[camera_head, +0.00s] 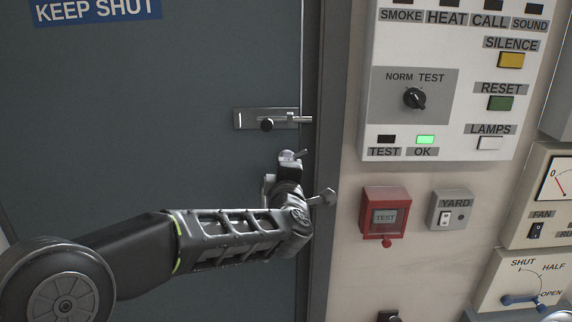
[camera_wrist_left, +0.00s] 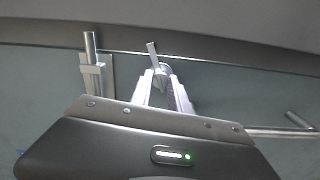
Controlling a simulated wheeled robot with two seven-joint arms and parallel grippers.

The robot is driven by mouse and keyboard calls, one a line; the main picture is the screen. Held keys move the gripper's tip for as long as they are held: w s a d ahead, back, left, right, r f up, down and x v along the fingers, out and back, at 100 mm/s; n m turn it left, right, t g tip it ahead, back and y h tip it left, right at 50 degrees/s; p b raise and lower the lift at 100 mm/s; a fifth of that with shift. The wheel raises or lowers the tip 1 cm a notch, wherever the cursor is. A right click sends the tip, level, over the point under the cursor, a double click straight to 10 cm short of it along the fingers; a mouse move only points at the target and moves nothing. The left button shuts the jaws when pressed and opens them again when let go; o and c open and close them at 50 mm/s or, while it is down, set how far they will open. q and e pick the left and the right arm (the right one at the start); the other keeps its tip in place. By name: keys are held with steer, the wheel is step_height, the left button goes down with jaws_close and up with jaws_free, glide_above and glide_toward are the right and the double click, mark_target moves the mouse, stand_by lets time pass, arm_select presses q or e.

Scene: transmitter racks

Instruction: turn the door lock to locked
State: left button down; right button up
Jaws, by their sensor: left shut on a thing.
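The grey door (camera_head: 150,120) fills the left of the head view. My left gripper (camera_head: 290,158) is at the door's right edge, below the slide bolt and above the door handle. It is shut on the door lock's small metal turn piece (camera_head: 301,154). In the left wrist view the pale fingers of the gripper (camera_wrist_left: 164,82) close around the turn piece (camera_wrist_left: 153,52), whose tip sticks out past them. The fingers and arm hide most of the lock, so its setting cannot be told. My right gripper is out of view.
A metal slide bolt (camera_head: 268,120) sits just above my gripper; it also shows in the left wrist view (camera_wrist_left: 92,65). The lever handle (camera_head: 322,197) is close below and right. The alarm panel (camera_head: 445,80) and red test box (camera_head: 385,213) are on the wall.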

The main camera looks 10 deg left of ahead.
arm_select(q)
steer(key=shift+d+f+m+p, duration=0.1)
steer(key=shift+m+p, duration=1.1)
steer(key=shift+m, duration=2.6)
steer(key=shift+f, duration=0.15)
steer(key=c, duration=1.3)
jaws_free()
steer(key=shift+d, duration=0.1)
steer(key=shift+o, duration=0.2)
steer(key=b+v, duration=0.2)
steer(key=v, duration=0.5)
steer(key=shift+s, duration=0.4)
steer(key=shift+d, duration=0.15)
